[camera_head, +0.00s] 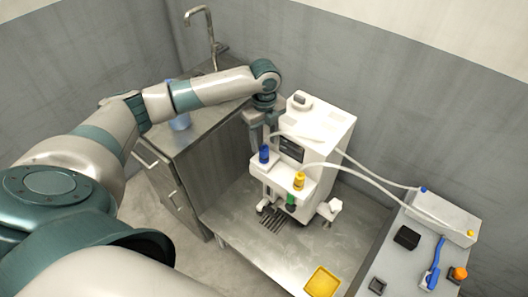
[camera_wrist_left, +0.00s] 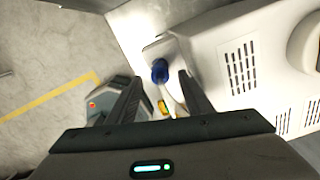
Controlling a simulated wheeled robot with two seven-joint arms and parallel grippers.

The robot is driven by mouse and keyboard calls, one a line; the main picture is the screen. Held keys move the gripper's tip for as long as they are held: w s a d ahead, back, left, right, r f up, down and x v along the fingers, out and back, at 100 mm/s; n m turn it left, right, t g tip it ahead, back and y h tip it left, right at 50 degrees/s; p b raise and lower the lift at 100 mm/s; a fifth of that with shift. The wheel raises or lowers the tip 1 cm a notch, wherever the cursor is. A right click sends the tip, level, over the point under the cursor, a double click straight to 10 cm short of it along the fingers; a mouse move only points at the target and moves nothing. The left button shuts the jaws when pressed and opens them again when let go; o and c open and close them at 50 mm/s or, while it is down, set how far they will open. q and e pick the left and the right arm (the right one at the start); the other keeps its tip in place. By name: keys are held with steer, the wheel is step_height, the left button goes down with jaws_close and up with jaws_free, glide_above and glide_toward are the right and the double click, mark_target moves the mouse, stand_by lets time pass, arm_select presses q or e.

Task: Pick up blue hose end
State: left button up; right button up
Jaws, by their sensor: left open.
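The blue hose end (camera_head: 264,153) is a small blue cylinder on the left front of the white machine (camera_head: 318,136). A pale hose runs from near it over the machine toward the right. My left gripper (camera_head: 262,133) is open, just above and behind the blue hose end, fingers pointing down. In the left wrist view the blue hose end (camera_wrist_left: 160,70) appears between the two dark fingertips (camera_wrist_left: 159,79), without clear contact. Whether it lies at fingertip depth I cannot tell. My right gripper is not in view.
A yellow hose end (camera_head: 299,180) sits to the right on the machine's front. A white box (camera_head: 440,217), a blue-handled tool (camera_head: 433,264) and an orange knob (camera_head: 459,274) are on the right-hand table. A yellow tray (camera_head: 322,282) lies at the front. A sink counter with faucet (camera_head: 212,38) stands behind left.

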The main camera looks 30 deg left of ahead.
mark_target(264, 148)
arm_select(q)
step_height(264, 148, down, 5)
steer(key=shift+r+p, duration=0.1)
steer(key=shift+p, duration=0.3)
steer(key=shift+c, duration=0.3)
steer(key=c, duration=1.1)
